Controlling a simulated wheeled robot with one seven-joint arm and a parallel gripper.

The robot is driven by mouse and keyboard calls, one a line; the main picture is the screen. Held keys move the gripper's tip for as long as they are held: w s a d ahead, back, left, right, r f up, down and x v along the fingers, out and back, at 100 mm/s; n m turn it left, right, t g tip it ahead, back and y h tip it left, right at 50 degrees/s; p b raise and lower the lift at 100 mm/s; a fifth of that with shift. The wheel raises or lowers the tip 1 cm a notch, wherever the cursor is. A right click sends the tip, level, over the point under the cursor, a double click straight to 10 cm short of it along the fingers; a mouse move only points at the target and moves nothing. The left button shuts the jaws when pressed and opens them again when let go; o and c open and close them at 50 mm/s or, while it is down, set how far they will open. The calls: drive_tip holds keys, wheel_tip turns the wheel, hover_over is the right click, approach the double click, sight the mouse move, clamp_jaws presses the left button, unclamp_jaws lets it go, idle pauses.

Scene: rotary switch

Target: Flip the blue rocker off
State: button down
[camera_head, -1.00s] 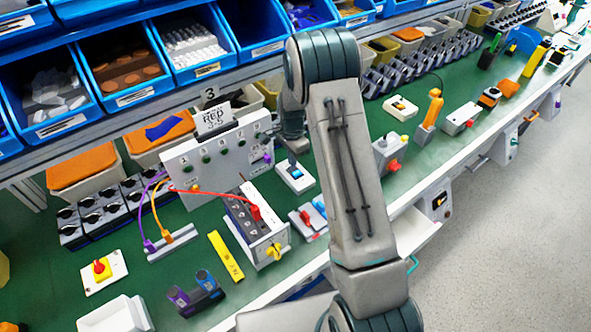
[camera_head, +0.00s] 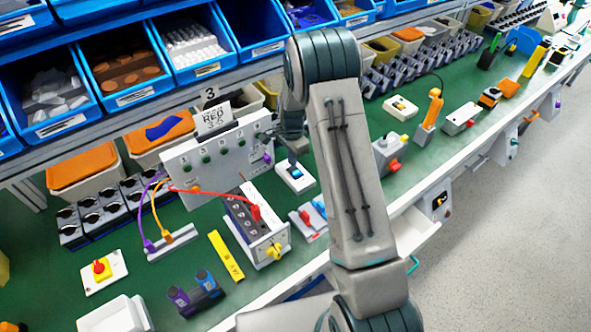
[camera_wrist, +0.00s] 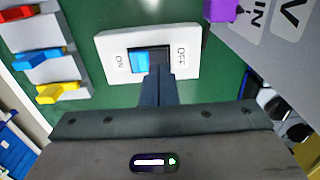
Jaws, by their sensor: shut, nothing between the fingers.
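The blue rocker (camera_wrist: 140,61) sits in a dark frame on a white plate (camera_wrist: 108,43) that reads ON at the left and OFF at the right in the wrist view. Its blue face shows on the ON side; the OFF side looks dark. In the head view the rocker (camera_head: 296,173) lies on the green bench beneath my gripper (camera_head: 292,160). My gripper (camera_wrist: 159,70) is shut and empty, its fingertips over the rocker's middle and OFF side. They hide part of it, and I cannot tell whether they touch it.
A panel with red, blue and yellow levers (camera_wrist: 45,60) stands left of the plate in the wrist view. A grey panel with a purple knob (camera_wrist: 222,9) is close at the upper right.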

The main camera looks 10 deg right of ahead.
drive_tip(key=shift+f+b, duration=0.7)
drive_tip(key=shift+f, duration=0.2)
drive_tip(key=shift+r, duration=0.1)
idle(0.3)
drive_tip(key=shift+r+p, duration=1.75)
drive_tip(key=shift+r, duration=1.7)
drive_tip(key=s+r+n+t, duration=0.1)
drive_tip(key=s+r+n, duration=0.2)
drive_tip(key=s+r, duration=0.45)
drive_tip(key=s+r+n+t, duration=0.1)
drive_tip(key=s+r+n, duration=0.3)
drive_tip(key=r, duration=0.7)
drive_tip(key=s+r+n+t, duration=0.1)
drive_tip(key=s+r+n, duration=0.1)
drive_tip(key=s, duration=0.7)
drive_tip(key=s+r+n, duration=0.3)
drive_tip(key=s+n, duration=0.1)
drive_tip(key=s, duration=0.6)
drive_tip(key=shift+s+r+n+t, duration=0.25)
drive_tip(key=shift+s+n+t, duration=0.05)
drive_tip(key=shift+t, duration=0.1)
